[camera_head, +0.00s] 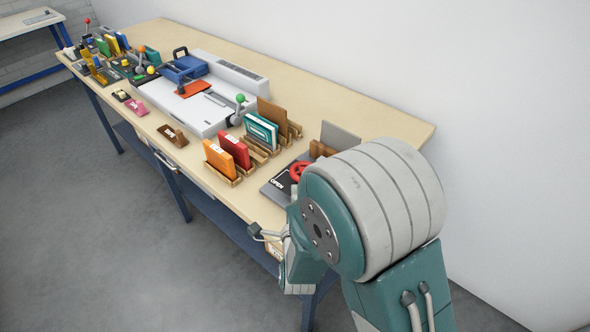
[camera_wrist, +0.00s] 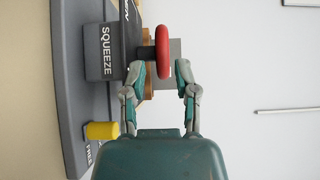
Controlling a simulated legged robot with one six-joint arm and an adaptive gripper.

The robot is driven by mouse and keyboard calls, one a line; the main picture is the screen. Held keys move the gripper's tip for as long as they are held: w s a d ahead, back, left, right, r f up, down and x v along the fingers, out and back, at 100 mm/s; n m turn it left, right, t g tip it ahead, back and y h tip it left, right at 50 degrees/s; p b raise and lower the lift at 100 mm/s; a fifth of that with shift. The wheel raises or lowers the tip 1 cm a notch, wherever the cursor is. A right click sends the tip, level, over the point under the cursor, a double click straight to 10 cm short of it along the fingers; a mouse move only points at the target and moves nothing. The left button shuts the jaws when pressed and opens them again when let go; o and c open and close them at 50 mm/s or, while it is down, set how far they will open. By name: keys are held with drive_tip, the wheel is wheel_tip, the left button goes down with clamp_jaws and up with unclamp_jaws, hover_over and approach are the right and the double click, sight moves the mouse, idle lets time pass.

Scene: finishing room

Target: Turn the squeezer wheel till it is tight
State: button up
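The squeezer wheel is red. It shows edge-on in the wrist view (camera_wrist: 163,52) on a dark shaft, beside a grey block (camera_wrist: 101,66) marked SQUEEZE. In the head view the red wheel (camera_head: 298,171) is partly hidden by my arm, on a dark grey base (camera_head: 275,188) marked OPEN. My gripper (camera_wrist: 159,70) is open. Its two fingers stand on either side of the wheel's near rim in the wrist view, with a gap showing on the right side. I cannot tell whether the left finger touches the wheel. My fingers cannot be made out clearly in the head view.
A yellow knob (camera_wrist: 102,130) stands on the same dark base, left of my gripper. On the bench (camera_head: 375,106), orange (camera_head: 220,158) and red books (camera_head: 235,150) stand in wooden racks left of the squeezer. A white wall rises behind the bench.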

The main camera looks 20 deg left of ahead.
drive_tip(key=x, duration=0.9)
drive_tip(key=shift+w, duration=0.1)
clamp_jaws()
